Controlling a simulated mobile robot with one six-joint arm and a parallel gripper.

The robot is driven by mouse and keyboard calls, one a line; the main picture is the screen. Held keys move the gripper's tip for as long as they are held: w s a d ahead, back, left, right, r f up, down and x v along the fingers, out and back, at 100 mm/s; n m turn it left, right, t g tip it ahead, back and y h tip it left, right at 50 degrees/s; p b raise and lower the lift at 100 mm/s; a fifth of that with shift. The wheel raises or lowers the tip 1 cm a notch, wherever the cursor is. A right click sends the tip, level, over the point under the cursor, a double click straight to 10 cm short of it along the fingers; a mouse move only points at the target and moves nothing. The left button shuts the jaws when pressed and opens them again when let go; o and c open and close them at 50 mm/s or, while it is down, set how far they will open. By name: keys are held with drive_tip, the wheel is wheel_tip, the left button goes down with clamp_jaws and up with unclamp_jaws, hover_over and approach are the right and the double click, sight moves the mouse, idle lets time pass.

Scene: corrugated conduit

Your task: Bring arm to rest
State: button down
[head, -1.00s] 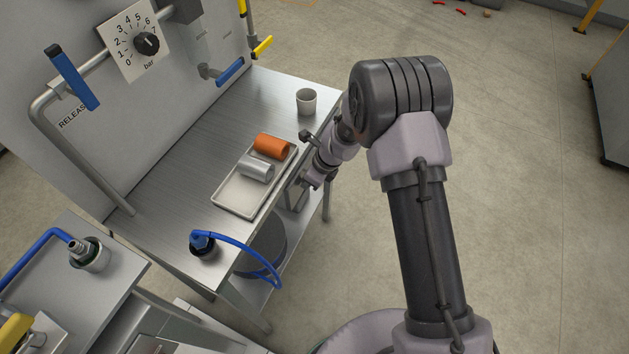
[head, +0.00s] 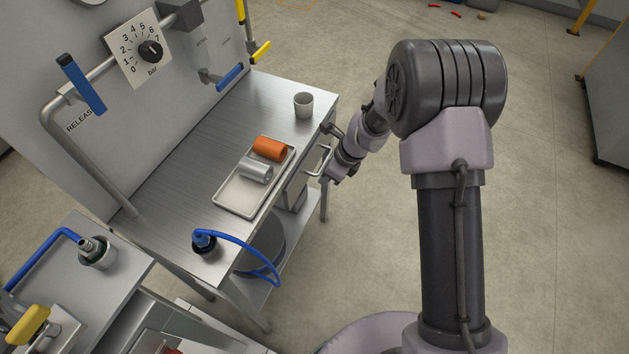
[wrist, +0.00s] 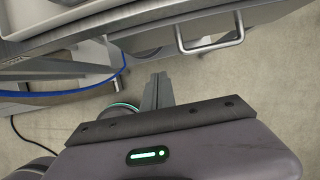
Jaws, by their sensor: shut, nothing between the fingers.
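My gripper (wrist: 157,92) shows in the wrist view, its fingers together and nothing between them. It points down past the table's edge, over the floor. In the head view my arm reaches out beside the right edge of the steel table (head: 185,155), and its wrist is by the table's drawer handle (head: 319,162); the fingertips cannot be made out there. The handle also shows in the wrist view (wrist: 212,47), apart from the fingers.
A tray (head: 231,200) on the table holds an orange cylinder (head: 269,148) and a silver cylinder (head: 255,169). A cup (head: 303,105) stands at the far corner. A blue hose (head: 250,246) hangs off the near edge.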

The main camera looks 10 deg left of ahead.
drive_tip(key=s+d+r+n+t+b, duration=0.1)
drive_tip(key=s+d+r+n, duration=0.15)
drive_tip(key=r, duration=0.45)
drive_tip(key=s+d+r+n+b, duration=0.1)
drive_tip(key=s+d+r+n, duration=0.15)
drive_tip(key=r, duration=0.45)
drive_tip(key=s+d+r+n+t+b, duration=0.1)
drive_tip(key=s+d+r+n, duration=0.2)
drive_tip(key=r, duration=0.4)
drive_tip(key=s+d+r+n+t+h+b, duration=0.1)
drive_tip(key=s+d+r+n, duration=0.1)
drive_tip(key=s, duration=0.7)
drive_tip(key=s+d+r+n+t+h+b, duration=0.1)
drive_tip(key=s+d+r+n+b, duration=0.1)
drive_tip(key=s+d+n, duration=0.2)
drive_tip(key=s+n, duration=0.3)
drive_tip(key=s, duration=0.2)
drive_tip(key=shift+s, duration=0.2)
drive_tip(key=shift+r, duration=0.1)
